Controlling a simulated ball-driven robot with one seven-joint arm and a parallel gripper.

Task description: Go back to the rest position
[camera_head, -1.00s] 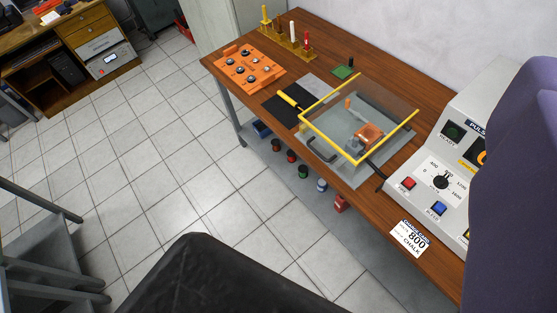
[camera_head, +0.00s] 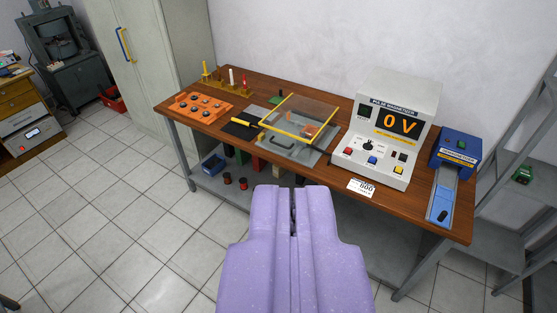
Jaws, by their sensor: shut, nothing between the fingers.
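My gripper (camera_head: 293,200) is lilac and shows at the bottom middle of the head view, in front of the bench. Its two fingers are shut against each other with a thin dark seam between them, and it holds nothing. It is apart from the wooden bench (camera_head: 215,140) and hides part of the shelf below. On the bench stands a grey pulse magnetizer (camera_head: 398,105) whose display reads 0 V. To its left is a clear cover with a yellow frame (camera_head: 290,138) over a grey fixture. A white card marked 800 (camera_head: 361,187) lies at the front edge.
An orange tray with dark knobs (camera_head: 202,108) and a rack of coloured sticks (camera_head: 225,86) are at the bench's left. A blue device (camera_head: 455,160) is at the right end, beside a grey metal stair (camera_head: 520,215). The tiled floor (camera_head: 90,215) at left is clear.

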